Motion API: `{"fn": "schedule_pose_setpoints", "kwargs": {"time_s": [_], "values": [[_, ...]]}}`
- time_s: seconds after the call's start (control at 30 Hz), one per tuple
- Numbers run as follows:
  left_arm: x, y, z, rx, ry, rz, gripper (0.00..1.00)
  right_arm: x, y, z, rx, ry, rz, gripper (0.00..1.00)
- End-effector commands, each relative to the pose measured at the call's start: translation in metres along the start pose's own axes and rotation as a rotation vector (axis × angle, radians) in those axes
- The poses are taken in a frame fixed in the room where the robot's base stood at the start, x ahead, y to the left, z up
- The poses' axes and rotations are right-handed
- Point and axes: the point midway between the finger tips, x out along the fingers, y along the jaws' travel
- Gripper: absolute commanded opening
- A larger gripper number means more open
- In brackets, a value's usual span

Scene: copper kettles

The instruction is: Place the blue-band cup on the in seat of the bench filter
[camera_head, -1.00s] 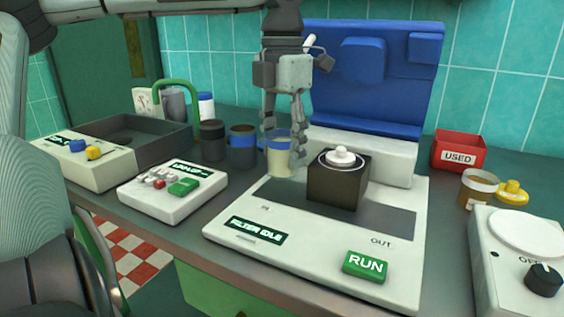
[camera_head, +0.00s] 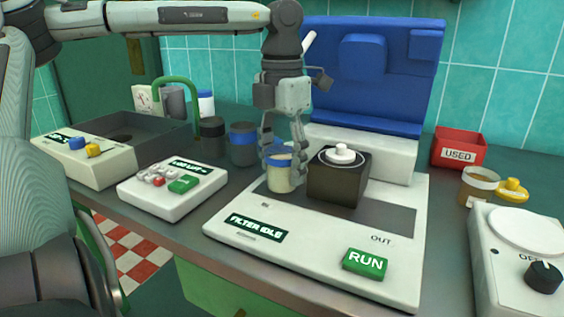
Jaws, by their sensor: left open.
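The cup with a blue band (camera_head: 280,182) and pale yellow contents stands upright at the left end of the grey strip on the bench filter (camera_head: 310,262), behind the small label at the in side. It appears to rest on the in seat, which it hides. My left gripper (camera_head: 283,168) points straight down over this cup, its open fingers on either side of the rim. Whether the fingers touch the cup is hard to tell. My right gripper is not in view.
A dark block with a white knob (camera_head: 344,155) stands close right of the cup. A second blue-rimmed cup (camera_head: 242,148) and a dark cup (camera_head: 212,138) stand behind left. The blue panel (camera_head: 372,80) rises behind.

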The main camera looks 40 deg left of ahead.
Motion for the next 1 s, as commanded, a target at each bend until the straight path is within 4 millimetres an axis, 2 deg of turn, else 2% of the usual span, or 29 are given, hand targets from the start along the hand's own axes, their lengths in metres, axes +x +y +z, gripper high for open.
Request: {"fn": "schedule_pose_setpoints", "kwargs": {"time_s": [0.1,0.17,0.27,0.5,0.7,1.0], "values": [[-0.004,0.000,0.000,0.000,0.000,0.000,0.58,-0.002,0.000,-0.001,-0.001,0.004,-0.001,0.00],[-0.009,0.000,0.001,-0.001,-0.002,0.002,0.58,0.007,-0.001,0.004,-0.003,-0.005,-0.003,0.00],[-0.027,0.000,0.001,-0.001,-0.005,0.003,0.58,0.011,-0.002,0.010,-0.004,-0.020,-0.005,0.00],[-0.080,0.001,0.001,-0.002,-0.003,0.004,0.58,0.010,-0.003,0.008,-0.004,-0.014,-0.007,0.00],[-0.112,0.000,0.001,-0.001,-0.001,0.002,0.58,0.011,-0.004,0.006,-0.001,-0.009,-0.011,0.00],[-0.123,0.000,0.000,0.001,0.001,-0.001,0.58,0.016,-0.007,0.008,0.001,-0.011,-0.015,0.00]]}}
